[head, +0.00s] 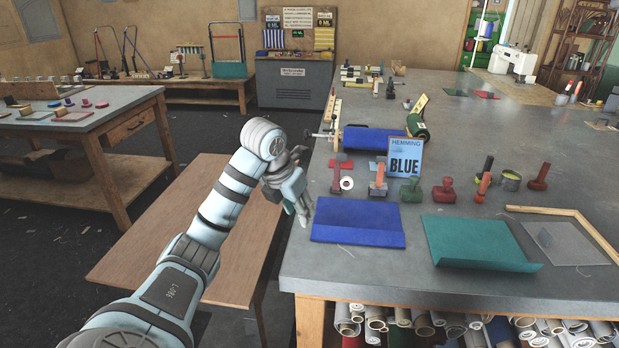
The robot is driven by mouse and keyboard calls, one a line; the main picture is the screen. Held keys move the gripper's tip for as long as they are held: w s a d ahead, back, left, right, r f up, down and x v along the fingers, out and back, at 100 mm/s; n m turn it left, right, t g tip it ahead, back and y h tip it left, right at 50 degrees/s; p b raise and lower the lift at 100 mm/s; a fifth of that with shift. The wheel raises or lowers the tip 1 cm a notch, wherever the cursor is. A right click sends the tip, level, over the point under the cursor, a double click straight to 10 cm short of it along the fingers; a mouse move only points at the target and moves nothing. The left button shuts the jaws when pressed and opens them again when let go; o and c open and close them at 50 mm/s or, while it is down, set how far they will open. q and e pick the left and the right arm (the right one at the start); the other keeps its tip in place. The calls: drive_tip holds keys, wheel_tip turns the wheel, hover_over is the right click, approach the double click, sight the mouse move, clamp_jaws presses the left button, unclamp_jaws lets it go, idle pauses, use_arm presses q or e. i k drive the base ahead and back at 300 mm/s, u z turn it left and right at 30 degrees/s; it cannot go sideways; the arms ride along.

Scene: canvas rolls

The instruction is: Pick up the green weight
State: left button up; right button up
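A dark green weight (412,189) with a knob handle stands upright on the grey table (475,301), just behind the blue cloth (358,222) and in front of the blue "HEMMING BLUE" card (405,160). A red weight (444,190) stands close to its right. My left gripper (303,216) hangs with its fingers downward at the table's left edge, left of the blue cloth. It is well apart from the green weight. Its fingers are too small and overlapped to tell how far they are open. My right gripper is not in view.
A teal cloth (478,243) and a wooden frame (585,232) lie to the right. A lower wooden bench (165,230) is beside the table under my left arm.

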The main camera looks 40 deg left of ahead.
sight(412, 192)
drive_tip(key=u, duration=0.55)
drive_tip(key=i, duration=1.15)
drive_tip(key=z, duration=1.15)
